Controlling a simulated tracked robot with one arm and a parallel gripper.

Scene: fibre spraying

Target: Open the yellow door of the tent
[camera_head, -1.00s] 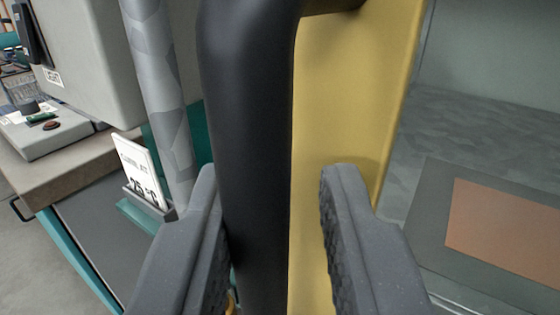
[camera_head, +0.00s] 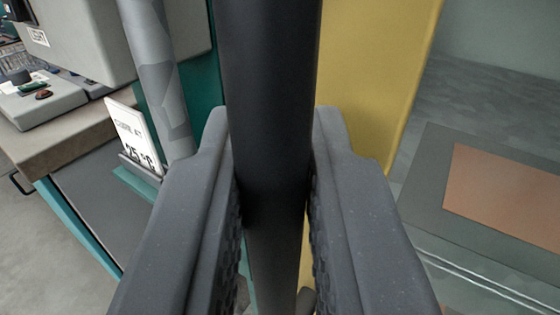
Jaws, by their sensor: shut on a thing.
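The yellow door (camera_head: 380,75) of the tent stands behind and right of a thick black upright handle (camera_head: 268,90). The door shows edge-on, with open space to its right. My gripper (camera_head: 272,150) has one grey finger on each side of the handle, both pressed against it. It is shut on the handle. The handle's top end is out of the picture, and the fingers hide part of its lower length.
A grey mottled post (camera_head: 160,75) stands left of the handle. Beside it is a white sign (camera_head: 132,135) in a holder. A bench (camera_head: 60,145) with a grey box lies further left. To the right is a grey floor with a brown panel (camera_head: 505,190).

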